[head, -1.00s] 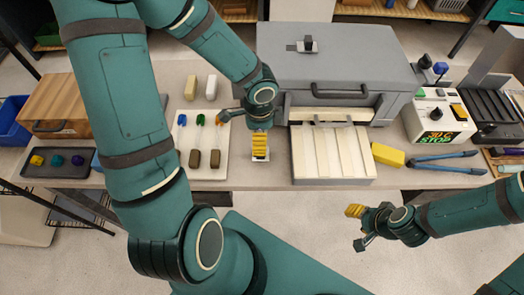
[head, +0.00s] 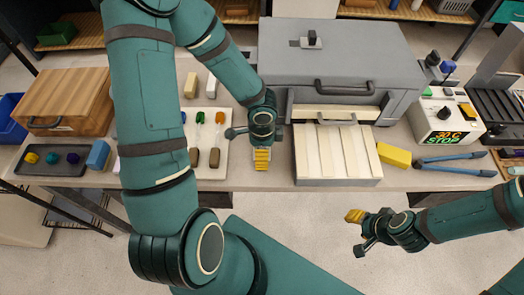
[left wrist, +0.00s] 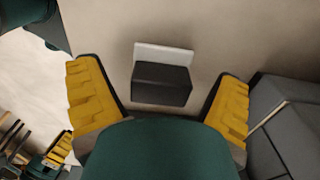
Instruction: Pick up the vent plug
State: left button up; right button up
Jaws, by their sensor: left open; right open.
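In the left wrist view a dark block (left wrist: 161,84) with a pale plate behind it sits on the table between the fingers of my left gripper (left wrist: 160,105). It looks like the vent plug, though I cannot be sure. The left gripper is open, with a finger on either side of the block and visible gaps. In the head view my left gripper (head: 262,158) points down at the table's front, left of the slatted pale tray, and hides the block. My right gripper (head: 364,231) is open and empty in front of the table, over the floor.
A grey kiln (head: 345,55) with a dark knob (head: 311,38) on top stands behind. The slatted tray (head: 336,183) lies before it. A white board (head: 213,178) with coloured rods is left of the gripper. A yellow block (head: 394,155) and blue-handled tongs (head: 455,171) lie right.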

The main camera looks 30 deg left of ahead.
pick_arm(q)
jog(key=c, duration=1.3)
jog(key=shift+r, duration=0.1)
jog(key=shift+c, duration=0.2)
